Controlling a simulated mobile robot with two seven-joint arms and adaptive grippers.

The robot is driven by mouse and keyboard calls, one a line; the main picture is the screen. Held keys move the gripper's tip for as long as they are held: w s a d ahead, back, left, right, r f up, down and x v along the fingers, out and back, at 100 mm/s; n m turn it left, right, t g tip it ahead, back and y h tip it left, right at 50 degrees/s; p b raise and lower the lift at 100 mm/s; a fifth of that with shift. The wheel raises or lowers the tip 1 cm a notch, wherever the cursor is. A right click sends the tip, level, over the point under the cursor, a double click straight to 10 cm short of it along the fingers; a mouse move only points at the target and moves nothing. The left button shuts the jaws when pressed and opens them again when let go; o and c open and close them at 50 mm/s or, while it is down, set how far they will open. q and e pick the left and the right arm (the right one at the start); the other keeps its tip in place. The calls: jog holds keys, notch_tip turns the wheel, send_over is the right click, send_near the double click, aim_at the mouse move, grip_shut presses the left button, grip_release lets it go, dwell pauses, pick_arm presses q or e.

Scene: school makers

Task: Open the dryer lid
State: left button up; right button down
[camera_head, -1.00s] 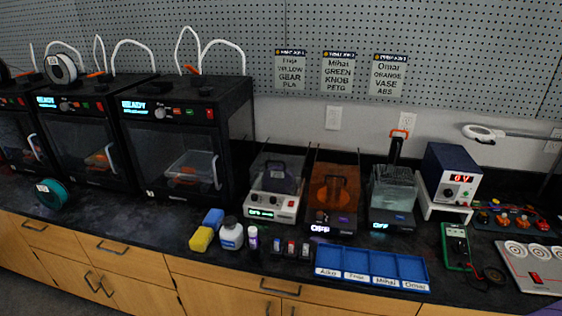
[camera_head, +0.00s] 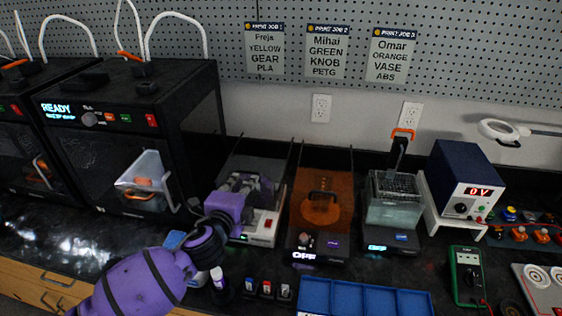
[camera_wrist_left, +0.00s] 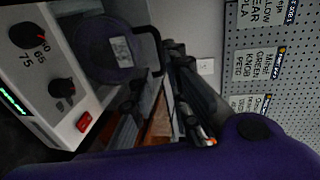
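The dryer (camera_head: 264,230) is a light box with a dark clear lid, two knobs and a red switch on its front. It also shows turned sideways in the left wrist view (camera_wrist_left: 88,85), with a purple spool (camera_wrist_left: 105,48) inside. The lid's black handle (camera_wrist_left: 157,52) shows there, beside my fingers. My left gripper (camera_head: 248,184) is over the dryer's front and lid; it also shows in the left wrist view (camera_wrist_left: 175,85). Its fingers look apart, with nothing held. Whether they touch the handle cannot be told. My arm hides part of the lid. My right gripper is out of view.
An orange-lidded unit (camera_head: 333,182) stands close to the dryer's right, then a clear tank with a basket (camera_head: 393,205). A black printer (camera_head: 128,130) stands left. Small bottles (camera_head: 267,288) and a blue tray (camera_head: 365,299) lie in front. A pegboard wall is behind.

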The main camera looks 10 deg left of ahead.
aim_at(248, 173)
pick_arm(q)
jog(key=shift+w+a, duration=0.25)
jog(key=shift+w, duration=0.15)
jog(key=shift+x, duration=3.1)
jog(key=shift+a, duration=0.1)
grip_shut()
